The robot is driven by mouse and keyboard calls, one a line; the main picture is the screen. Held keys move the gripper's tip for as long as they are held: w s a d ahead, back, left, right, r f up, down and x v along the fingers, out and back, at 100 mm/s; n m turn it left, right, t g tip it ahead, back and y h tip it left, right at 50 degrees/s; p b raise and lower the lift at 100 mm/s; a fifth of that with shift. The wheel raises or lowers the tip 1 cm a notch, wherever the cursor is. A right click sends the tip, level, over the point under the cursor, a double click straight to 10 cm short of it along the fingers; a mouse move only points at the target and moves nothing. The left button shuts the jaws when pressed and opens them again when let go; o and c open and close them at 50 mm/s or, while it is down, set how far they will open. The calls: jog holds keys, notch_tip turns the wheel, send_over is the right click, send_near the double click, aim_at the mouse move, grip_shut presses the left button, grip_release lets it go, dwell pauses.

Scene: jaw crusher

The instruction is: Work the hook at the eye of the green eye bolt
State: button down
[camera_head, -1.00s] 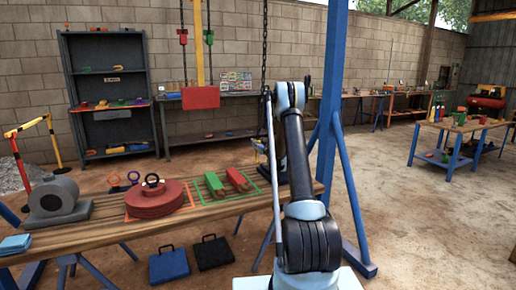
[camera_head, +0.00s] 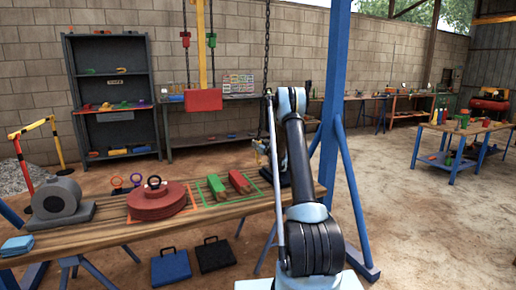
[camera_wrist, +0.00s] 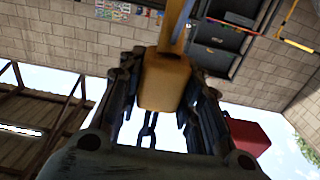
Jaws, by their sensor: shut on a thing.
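My gripper (camera_wrist: 166,92) is shut on a yellow hook block (camera_wrist: 160,80) in the wrist view, with dark finger links on both sides of it. A dark chain (camera_wrist: 149,130) meets the block. In the head view the chain (camera_head: 267,50) hangs down to a small yellow part (camera_head: 260,146) beside the end of my arm, which largely hides it and my gripper. The hook's tip cannot be made out. I cannot pick out a green eye bolt.
The wooden bench (camera_head: 90,240) also bears a grey housing (camera_head: 58,200), green (camera_head: 216,187) and red (camera_head: 240,182) blocks. A blue post (camera_head: 333,60) stands close right of my arm. A red box (camera_head: 203,100) hangs behind. The floor (camera_head: 400,210) at right is open.

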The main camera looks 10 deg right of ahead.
jog(key=w+d, duration=0.4)
jog(key=d, duration=0.7)
jog(key=shift+w+d, duration=0.25)
dwell(1.8)
jog(key=shift+s, duration=0.15)
dwell(0.4)
jog(key=shift+v, duration=2.05)
jog(key=shift+f, duration=0.2)
jog(key=shift+s, duration=0.1)
jog(key=shift+v, duration=1.65)
jog(key=shift+r, duration=0.1)
jog(key=shift+s+r, duration=0.1)
